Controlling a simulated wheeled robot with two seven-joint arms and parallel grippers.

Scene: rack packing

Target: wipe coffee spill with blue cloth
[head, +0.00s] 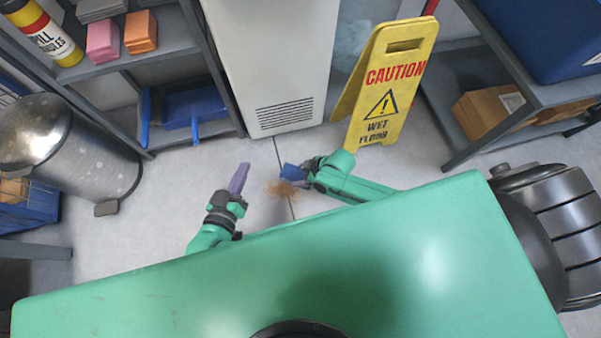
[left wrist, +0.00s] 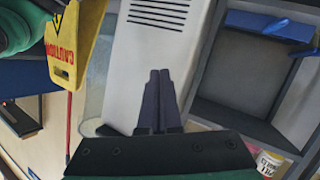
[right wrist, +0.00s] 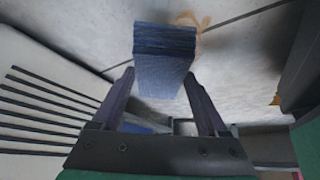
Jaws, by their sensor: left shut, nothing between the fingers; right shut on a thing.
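The coffee spill (head: 281,190) is a brown smear on the light floor. Part of its ring also shows in the right wrist view (right wrist: 205,24). The blue cloth (head: 291,172) is a folded block right beside the spill's upper edge in the head view. My right gripper (head: 304,172) is shut on it; the cloth (right wrist: 165,62) sits between the fingers in the right wrist view. Whether the cloth touches the floor cannot be told. My left gripper (head: 240,176) is left of the spill, its purple fingers (left wrist: 159,78) together and empty.
A yellow wet-floor sign (head: 385,85) stands behind my right arm. A white cabinet (head: 275,60) is at the back. A steel bin (head: 65,150) and shelves (head: 125,62) are on the left. Another shelf unit (head: 525,95) is at right. Floor around the spill is clear.

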